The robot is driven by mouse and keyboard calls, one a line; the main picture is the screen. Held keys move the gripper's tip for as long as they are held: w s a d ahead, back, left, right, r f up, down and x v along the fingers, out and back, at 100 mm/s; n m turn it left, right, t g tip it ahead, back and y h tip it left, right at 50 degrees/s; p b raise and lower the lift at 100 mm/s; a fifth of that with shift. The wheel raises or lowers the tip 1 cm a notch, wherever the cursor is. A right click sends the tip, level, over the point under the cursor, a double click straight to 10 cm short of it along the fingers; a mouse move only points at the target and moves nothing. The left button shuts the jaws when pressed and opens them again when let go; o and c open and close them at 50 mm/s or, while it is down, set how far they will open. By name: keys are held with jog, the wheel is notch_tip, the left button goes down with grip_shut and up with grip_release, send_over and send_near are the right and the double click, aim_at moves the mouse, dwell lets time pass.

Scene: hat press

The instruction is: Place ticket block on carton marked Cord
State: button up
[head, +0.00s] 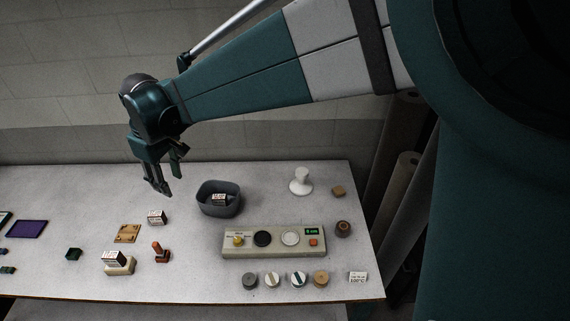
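My gripper (162,193) hangs above the back left of the table, fingers pointing down and apart, with nothing seen between them. Small dark-and-white labelled cartons show in the head view: one (157,217) stands on the table below my gripper, one (219,199) lies inside the grey bin (207,209), and one (114,257) sits on a beige block (121,269) at the front left. The lettering is too small to read, so I cannot tell which is marked Cord. I cannot identify the ticket block for sure.
A beige control panel (273,252) with knobs and a green display stands at centre right, with several round spools in front. A brown stamp (161,254), a tan wooden plate (127,233) and a white knobbed piece (301,182) stand around.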

jog(key=s+d+r+m+t, duration=0.1)
jog(key=d+r+m, duration=0.25)
jog(key=d, duration=1.15)
jog(key=s+d+r+m+t, duration=0.1)
jog(key=d+r+m+t, duration=0.2)
jog(key=d, duration=1.3)
jog(key=s+d+m, duration=0.2)
jog(key=s+d, duration=0.2)
jog(key=d, duration=0.3)
jog(key=s+d+f+m+t+h, duration=0.1)
jog(key=s+d+m, duration=0.1)
jog(key=s+d, duration=0.3)
jog(key=s+d+f+m, duration=0.1)
jog(key=s+d, duration=0.4)
jog(key=d, duration=0.6)
jog(key=shift+f+m+t, duration=0.2)
jog(key=shift+m+t, duration=0.2)
jog(key=shift+m, duration=0.45)
